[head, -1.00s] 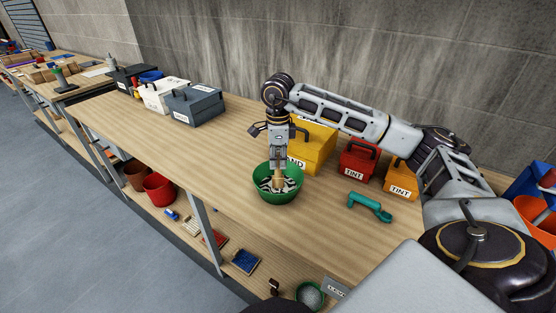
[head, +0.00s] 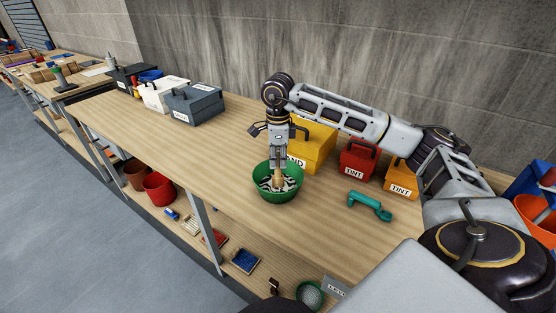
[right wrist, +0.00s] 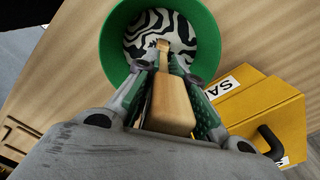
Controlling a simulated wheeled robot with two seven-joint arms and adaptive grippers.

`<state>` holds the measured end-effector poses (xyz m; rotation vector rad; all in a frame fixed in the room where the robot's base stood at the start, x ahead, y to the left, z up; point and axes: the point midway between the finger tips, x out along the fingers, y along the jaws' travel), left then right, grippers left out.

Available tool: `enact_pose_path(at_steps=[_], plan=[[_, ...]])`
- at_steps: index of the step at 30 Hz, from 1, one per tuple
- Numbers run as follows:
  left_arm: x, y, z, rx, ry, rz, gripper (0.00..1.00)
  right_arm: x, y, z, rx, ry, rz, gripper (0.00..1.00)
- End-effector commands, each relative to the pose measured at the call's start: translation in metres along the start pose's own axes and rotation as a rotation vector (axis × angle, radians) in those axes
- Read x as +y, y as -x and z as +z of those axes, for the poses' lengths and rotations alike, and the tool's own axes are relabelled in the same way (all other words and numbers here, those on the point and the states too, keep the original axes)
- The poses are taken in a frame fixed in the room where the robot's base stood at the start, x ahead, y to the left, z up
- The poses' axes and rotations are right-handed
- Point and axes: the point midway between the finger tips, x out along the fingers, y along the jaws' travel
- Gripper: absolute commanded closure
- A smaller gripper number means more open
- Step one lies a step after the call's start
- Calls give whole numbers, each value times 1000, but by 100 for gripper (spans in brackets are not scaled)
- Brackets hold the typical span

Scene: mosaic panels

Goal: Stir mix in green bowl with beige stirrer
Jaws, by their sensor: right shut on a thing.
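The green bowl (head: 277,197) stands on the wooden workbench, with a black-and-white streaked mix (head: 290,184) inside; the bowl also shows in the right wrist view (right wrist: 118,68). My right gripper (head: 278,168) points down above the bowl and is shut on the beige stirrer (right wrist: 174,105). The stirrer's lower end reaches down into the bowl at the mix; in the head view only a short part of the stirrer (head: 277,181) shows under the fingers. My left gripper is not in view.
A yellow box (head: 318,148) labelled SAND stands close behind the bowl. Red (head: 358,160) and orange (head: 401,180) TINT boxes and a teal tool (head: 370,206) lie to the right. A grey box (head: 193,104) stands at left. The bench left of the bowl is clear.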

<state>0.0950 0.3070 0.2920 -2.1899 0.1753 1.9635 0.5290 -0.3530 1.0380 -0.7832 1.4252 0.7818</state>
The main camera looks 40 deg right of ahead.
Motion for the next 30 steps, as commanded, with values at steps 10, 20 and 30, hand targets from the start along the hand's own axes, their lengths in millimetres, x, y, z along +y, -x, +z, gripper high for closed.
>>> enact_pose_path(at_steps=[10,20,30], plan=[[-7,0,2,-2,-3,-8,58,0,2,0,0,0,0,100],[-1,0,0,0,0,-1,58,0,2,0,0,0,0,100],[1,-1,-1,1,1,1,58,-4,1,-3,0,-2,0,100]])
